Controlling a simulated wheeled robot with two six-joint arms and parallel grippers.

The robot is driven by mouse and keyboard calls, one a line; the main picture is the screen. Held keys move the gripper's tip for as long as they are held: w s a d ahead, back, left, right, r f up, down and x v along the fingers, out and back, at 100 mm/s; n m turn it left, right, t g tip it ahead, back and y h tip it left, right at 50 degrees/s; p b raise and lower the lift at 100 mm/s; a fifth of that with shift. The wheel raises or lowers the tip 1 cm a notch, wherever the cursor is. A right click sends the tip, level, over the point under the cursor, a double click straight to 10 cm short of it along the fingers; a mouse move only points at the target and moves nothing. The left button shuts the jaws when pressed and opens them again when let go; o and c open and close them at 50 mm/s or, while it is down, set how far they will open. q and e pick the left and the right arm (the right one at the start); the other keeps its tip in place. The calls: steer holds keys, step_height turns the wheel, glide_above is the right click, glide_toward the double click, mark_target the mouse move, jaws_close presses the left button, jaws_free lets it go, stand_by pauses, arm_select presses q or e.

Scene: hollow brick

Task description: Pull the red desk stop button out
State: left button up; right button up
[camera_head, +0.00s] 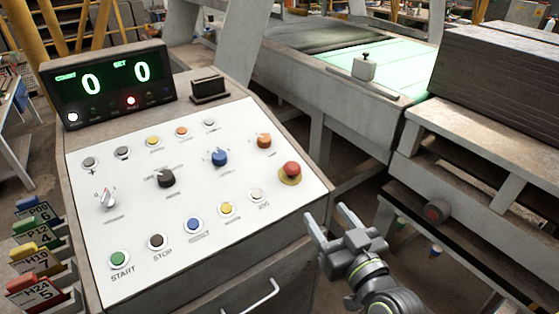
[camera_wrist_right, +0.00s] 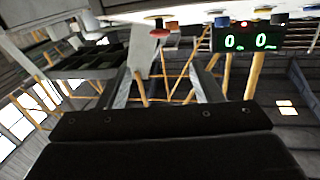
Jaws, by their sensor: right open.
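The red stop button (camera_head: 291,170) is a mushroom head on a yellow collar at the right edge of the white control panel (camera_head: 130,190). In the right wrist view a red knob (camera_wrist_right: 159,31), apparently the same button, shows near the top, ahead of the fingers. My right gripper (camera_head: 326,218) is open and empty, off the panel's right edge, below and right of the button and apart from it. Its two fingers also show in the right wrist view (camera_wrist_right: 162,80). I cannot tell how far out the button stands. My left gripper is out of view.
The panel has several other knobs and buttons, including an orange knob (camera_head: 264,141) and a blue knob (camera_head: 219,157) near the red one. A counter display (camera_head: 112,85) stands behind.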

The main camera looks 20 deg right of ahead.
mark_target(295, 170)
steer(key=w+p, duration=0.1)
steer(key=w, duration=0.4)
steer(key=w+a+p, duration=0.1)
steer(key=w+p, duration=0.1)
steer(key=w, duration=0.3)
steer(key=w+a+p, duration=0.1)
steer(key=w+p, duration=0.1)
steer(key=w, duration=0.3)
steer(key=shift+w+r, duration=0.1)
steer(key=shift+w, duration=0.1)
steer(key=shift+w+a+p, duration=0.15)
steer(key=shift+w+p, duration=0.2)
steer(key=shift+w, duration=0.5)
steer(key=shift+c, duration=0.3)
